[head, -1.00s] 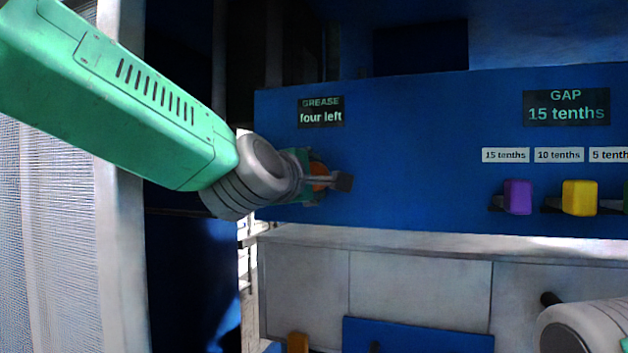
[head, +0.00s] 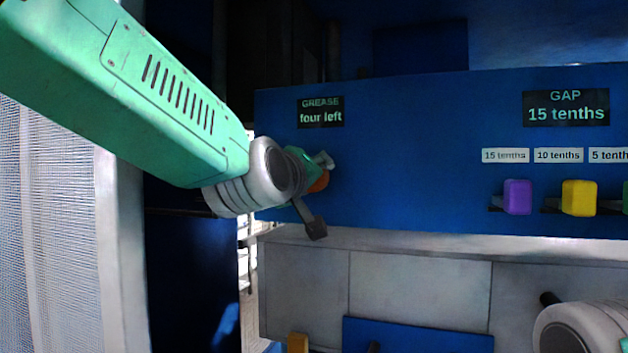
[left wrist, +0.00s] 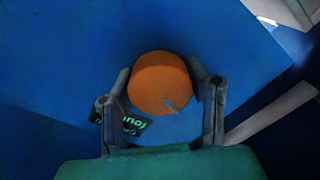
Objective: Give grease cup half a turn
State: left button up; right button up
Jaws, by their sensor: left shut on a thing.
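The grease cup is a round orange knob on the blue panel. In the left wrist view the grease cup (left wrist: 158,80) sits between the two fingers, with a small pale mark near its lower edge. In the head view only a bit of the grease cup (head: 319,183) shows behind my left gripper (head: 318,190). My left gripper, also in the left wrist view (left wrist: 166,88), is shut on the cup, one finger on each side. The sign above the cup (head: 320,112) reads "GREASE four left". My right gripper is out of view; only part of my right arm shows at lower right.
The blue panel (head: 420,150) carries a sign (head: 566,108) reading "GAP 15 tenths". Below it are white labels and a purple block (head: 517,197) and a yellow block (head: 579,198) on small ledges. A pale counter (head: 420,239) runs beneath the panel.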

pick_arm(q)
jog(key=m, duration=0.2)
jog(key=f+m, duration=0.1)
jog(key=m, duration=0.1)
jog(key=shift+s+d+f+m+b, duration=0.1)
jog(key=shift+d+m+b, duration=0.1)
jog(key=shift+m+b, duration=0.15)
jog(key=m+b, duration=0.1)
jog(key=m, duration=0.4)
jog(key=shift+m+b, duration=0.25)
jog(key=shift+b, duration=0.05)
jog(key=o, duration=1.2)
jog(key=shift+s+r, duration=0.15)
jog(key=shift+r, duration=0.2)
jog(key=shift+a, duration=0.15)
